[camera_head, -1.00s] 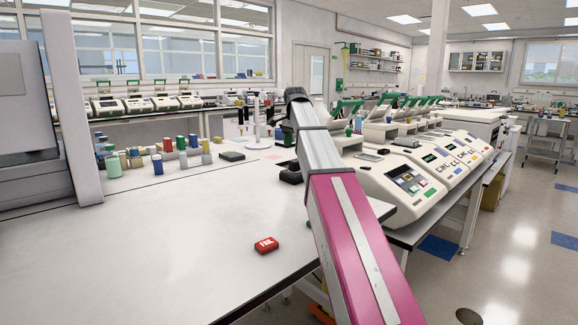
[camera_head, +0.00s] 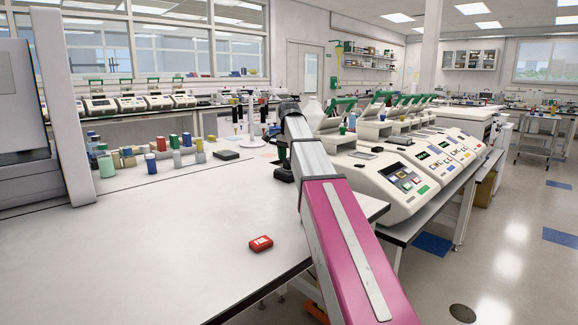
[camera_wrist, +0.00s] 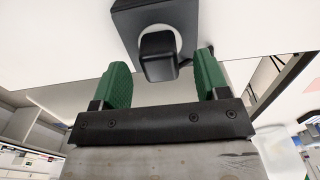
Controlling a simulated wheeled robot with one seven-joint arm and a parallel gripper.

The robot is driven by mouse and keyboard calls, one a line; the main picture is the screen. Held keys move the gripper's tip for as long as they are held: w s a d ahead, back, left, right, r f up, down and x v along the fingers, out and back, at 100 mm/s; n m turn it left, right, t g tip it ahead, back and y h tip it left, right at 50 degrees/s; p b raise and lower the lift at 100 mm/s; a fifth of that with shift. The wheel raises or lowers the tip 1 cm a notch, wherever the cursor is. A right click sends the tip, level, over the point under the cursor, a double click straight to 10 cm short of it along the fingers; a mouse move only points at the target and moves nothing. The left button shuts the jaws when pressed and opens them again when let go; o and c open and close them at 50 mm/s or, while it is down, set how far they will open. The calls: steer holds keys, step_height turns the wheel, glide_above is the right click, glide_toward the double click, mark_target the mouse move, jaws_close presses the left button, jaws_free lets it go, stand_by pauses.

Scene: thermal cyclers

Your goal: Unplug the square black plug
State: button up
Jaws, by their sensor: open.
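In the wrist view, the square black plug (camera_wrist: 158,58) sits at the middle, against a black block (camera_wrist: 152,14) with a pale round face around the plug. My gripper (camera_wrist: 163,72) is open, with one green finger on each side of the plug and a gap between each finger and it. The plug is not held. In the head view, my gripper (camera_head: 283,156) hangs at the end of my arm, low over the white bench beside the cyclers. The plug cannot be made out there.
A red box (camera_head: 261,243) lies on the white bench (camera_head: 150,245) near its front edge. Several colored tubes (camera_head: 150,162) and a dark flat block (camera_head: 226,155) stand farther back. White thermal cyclers (camera_head: 398,180) line the right side. The middle of the bench is clear.

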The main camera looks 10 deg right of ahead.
steer(key=shift+f, duration=1.35)
jaws_close()
steer(key=shift+r, duration=0.25)
steer(key=shift+r, duration=2.75)
